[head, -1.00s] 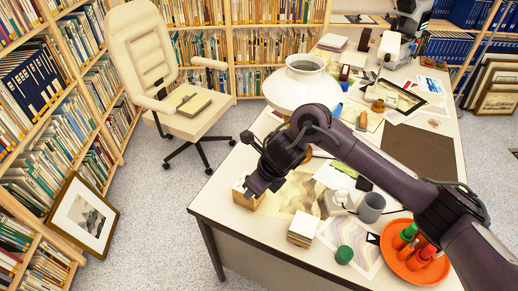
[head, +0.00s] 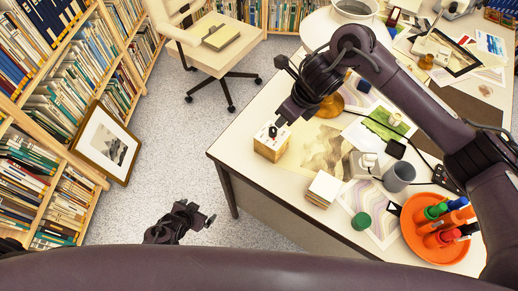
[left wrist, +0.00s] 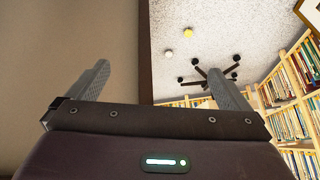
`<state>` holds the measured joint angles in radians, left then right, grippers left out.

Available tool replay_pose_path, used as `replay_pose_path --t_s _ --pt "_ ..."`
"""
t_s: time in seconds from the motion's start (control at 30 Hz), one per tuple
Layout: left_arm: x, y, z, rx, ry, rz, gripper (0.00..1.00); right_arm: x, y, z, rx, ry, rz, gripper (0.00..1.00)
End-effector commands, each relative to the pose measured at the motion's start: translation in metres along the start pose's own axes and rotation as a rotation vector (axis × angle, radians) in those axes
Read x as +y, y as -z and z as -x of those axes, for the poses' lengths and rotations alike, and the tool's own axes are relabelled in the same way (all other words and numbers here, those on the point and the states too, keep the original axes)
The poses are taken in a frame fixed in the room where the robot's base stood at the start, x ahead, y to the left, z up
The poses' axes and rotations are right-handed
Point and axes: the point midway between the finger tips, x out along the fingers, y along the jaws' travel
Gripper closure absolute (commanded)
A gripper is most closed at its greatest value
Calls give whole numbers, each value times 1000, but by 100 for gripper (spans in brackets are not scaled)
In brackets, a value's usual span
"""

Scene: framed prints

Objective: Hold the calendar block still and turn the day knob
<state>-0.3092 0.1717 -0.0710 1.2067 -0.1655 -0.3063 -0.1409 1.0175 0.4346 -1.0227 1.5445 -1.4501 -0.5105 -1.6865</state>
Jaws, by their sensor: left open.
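The calendar block (head: 271,147) is a small pale wooden cube near the desk's left corner in the head view. A small dark knob (head: 272,131) shows on its top. My right gripper (head: 281,121) is just above and right of the block, pointing down at the knob. Its fingers are dark and small, so I cannot tell their opening or any contact. My left gripper (head: 208,219) is over the floor, left of the desk and apart from the block. In the left wrist view its two fingers (left wrist: 165,88) stand wide apart with nothing between them.
The desk (head: 238,145) also carries a paper cube (head: 323,187), a green lid (head: 361,221), a grey mug (head: 398,177), an orange tray (head: 408,237) with bottles, and a lamp (head: 330,22). A framed print (head: 107,142) leans on the shelves. Floor left of the desk is free.

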Motion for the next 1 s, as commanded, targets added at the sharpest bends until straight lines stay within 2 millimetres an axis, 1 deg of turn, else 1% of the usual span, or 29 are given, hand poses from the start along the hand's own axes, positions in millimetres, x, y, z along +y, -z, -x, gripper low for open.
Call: replay_pose_path --t_s 0.03,0.07,0.1,0.17,0.2,0.27,0.3,0.43,0.47,0.5,0.57,0.6,0.67,0.7,0.8,0.9,1.0 --pt "-13 28 8 49 13 -27 0 0 0 0 0 0 0 64" --pt "-19 44 14 76 18 -46 0 0 0 0 0 0 0 64" --pt "-28 65 21 112 28 -71 0 0 0 0 0 0 0 64" --pt "-40 96 35 166 42 -109 0 0 0 0 0 0 0 64" --pt "-47 115 45 200 53 -136 0 0 0 0 0 0 0 64" --pt "-57 143 61 249 69 -177 0 0 0 0 0 0 0 64" --pt "-62 160 72 279 80 -204 0 0 0 0 0 0 0 64" --pt "-76 209 109 369 117 -289 0 0 0 0 0 0 0 64" --pt "-63 217 109 390 97 -284 0 0 0 0 0 0 0 64" --pt "-45 228 110 424 70 -266 0 0 0 0 0 0 0 64" --pt "-23 245 115 471 38 -248 0 0 0 0 0 0 0 64" --pt "-4 248 111 487 6 -219 0 0 0 0 0 0 0 64" --pt "22 256 109 516 -38 -181 0 0 0 0 0 0 0 64" --pt "38 262 109 536 -65 -156 0 0 0 0 0 0 0 64" --pt "74 276 110 578 -128 -103 0 0 0 0 0 0 0 64" --pt "101 287 112 607 -175 -65 0 0 0 0 0 0 0 64" --pt "116 293 114 623 -202 -42 0 0 0 0 0 0 0 64"
